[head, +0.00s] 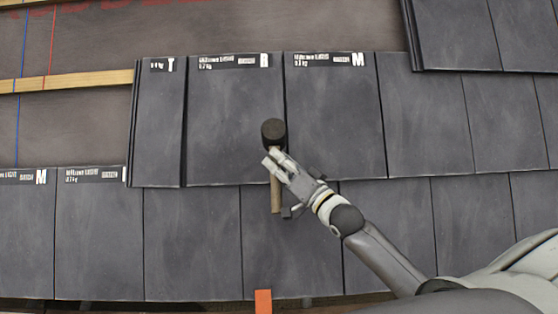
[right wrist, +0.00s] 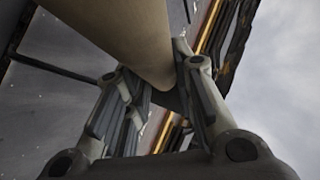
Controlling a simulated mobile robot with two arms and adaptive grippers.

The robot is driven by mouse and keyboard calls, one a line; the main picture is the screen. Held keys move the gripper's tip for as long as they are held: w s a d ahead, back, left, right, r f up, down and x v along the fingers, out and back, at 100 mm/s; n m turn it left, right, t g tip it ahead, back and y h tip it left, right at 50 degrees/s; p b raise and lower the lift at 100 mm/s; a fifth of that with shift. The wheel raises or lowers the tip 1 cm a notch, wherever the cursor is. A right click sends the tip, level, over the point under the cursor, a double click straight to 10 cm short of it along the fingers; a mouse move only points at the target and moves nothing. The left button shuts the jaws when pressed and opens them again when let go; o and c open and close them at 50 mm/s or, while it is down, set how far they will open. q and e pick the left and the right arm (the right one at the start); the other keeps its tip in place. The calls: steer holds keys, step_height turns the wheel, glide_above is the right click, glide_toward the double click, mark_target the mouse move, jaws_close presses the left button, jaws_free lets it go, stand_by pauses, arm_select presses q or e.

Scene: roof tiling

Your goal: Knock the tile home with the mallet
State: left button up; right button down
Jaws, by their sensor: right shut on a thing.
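The mallet has a dark round head (head: 273,131) and a light wooden handle (head: 276,195). My right gripper (head: 280,168) is shut on the mallet's handle, just below the head. In the right wrist view the handle (right wrist: 120,35) runs between the fingers of my right gripper (right wrist: 160,95). In the head view the mallet head appears over the joint between the tile marked R (head: 230,110) and the tile marked M (head: 335,120). I cannot tell whether it touches them. My left gripper is not in view.
A lower row of dark tiles (head: 90,240) runs along the front. More tiles (head: 505,120) lie at the right, with an overlapping upper course (head: 455,35). A wooden batten (head: 60,82) crosses the bare underlay (head: 200,25) at the left. An orange piece (head: 263,301) stands at the front edge.

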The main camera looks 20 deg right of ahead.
steer(key=shift+r, duration=0.15)
steer(key=w+f+b, duration=0.1)
steer(key=f, duration=0.1)
steer(key=w+f+b, duration=0.1)
steer(key=f+b, duration=0.1)
steer(key=w+d+f+b, duration=0.1)
steer(key=f+b, duration=0.1)
steer(key=shift+w+d+f+b, duration=0.2)
steer(key=shift+f+b, duration=0.1)
steer(key=shift+s+a+r+p, duration=0.1)
steer(key=shift+r+p, duration=0.15)
steer(key=shift+p, duration=0.05)
steer(key=shift+f, duration=0.1)
